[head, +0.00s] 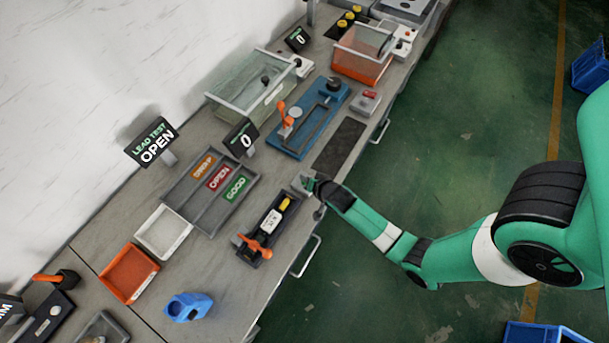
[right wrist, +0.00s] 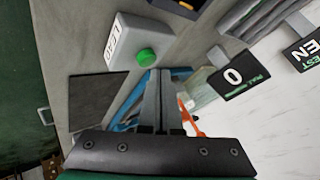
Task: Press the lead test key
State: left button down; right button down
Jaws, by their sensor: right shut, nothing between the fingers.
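The lead test key is a green round button (right wrist: 146,57) on a pale grey box (right wrist: 128,38) with part of the word "LEAD" showing. In the head view the box (head: 302,180) stands near the front edge of the bench, partly hidden by my right gripper (head: 316,185). My right gripper (right wrist: 157,74) is shut and empty, its tips close to the green button in the right wrist view. I cannot tell whether they touch it. The lead test sign (head: 155,146) reads "OPEN". My left gripper is not in view.
A black fixture (head: 265,228) with an orange clamp stands left of the key box. A grey sorting tray (head: 190,190) lies behind it. A dark mat (head: 338,146) and a blue fixture (head: 318,120) lie to the right. A counter sign (head: 241,137) shows 0.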

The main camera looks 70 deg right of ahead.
jog(key=shift+r, duration=0.15)
notch_tip(320, 180, up, 5)
jog(key=p, duration=0.4)
jog(key=shift+p, duration=0.3)
dwell(0.7)
